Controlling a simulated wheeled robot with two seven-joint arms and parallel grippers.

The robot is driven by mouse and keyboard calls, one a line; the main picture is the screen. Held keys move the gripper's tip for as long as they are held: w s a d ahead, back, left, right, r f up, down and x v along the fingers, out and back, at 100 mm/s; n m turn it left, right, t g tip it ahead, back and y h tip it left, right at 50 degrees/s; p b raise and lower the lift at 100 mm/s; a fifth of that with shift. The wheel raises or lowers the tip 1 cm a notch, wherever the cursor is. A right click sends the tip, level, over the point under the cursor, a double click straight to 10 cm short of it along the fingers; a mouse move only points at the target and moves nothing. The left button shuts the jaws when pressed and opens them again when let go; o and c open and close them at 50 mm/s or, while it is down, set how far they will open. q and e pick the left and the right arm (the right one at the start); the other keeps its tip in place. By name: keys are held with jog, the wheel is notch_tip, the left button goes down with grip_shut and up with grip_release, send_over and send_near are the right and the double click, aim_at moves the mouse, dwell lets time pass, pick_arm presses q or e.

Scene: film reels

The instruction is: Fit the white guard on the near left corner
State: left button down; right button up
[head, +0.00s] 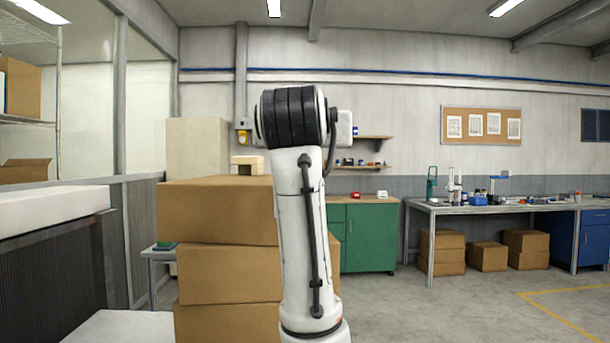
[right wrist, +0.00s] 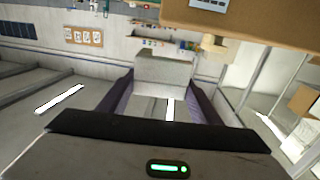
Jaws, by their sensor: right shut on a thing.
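The white guard (right wrist: 163,72) looks pale grey in the right wrist view. It sits between the two dark fingers of my right gripper (right wrist: 163,84), which is shut on it and holds it clear of the boxes. The top cardboard box (head: 217,212) of a stack stands left of centre in the head view. Its near left corner looks bare. A large cardboard box (right wrist: 245,20) also shows at the upper right of the right wrist view. The right gripper is not visible in the head view, and my left gripper is in neither view.
More cardboard boxes (head: 230,275) lie under the top one. A cream block (head: 248,161) shows at the stack's back edge. My white arm link stands before the stack's right side. A pale-topped counter (head: 50,207) is at left; open floor (head: 480,310) lies right.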

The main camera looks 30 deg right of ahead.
jog(key=shift+a+f, duration=0.1)
jog(key=shift+f, duration=2.45)
jog(key=o, duration=1.1)
jog(key=shift+c, duration=0.2)
jog(key=shift+r, duration=0.1)
jog(key=shift+s, duration=0.1)
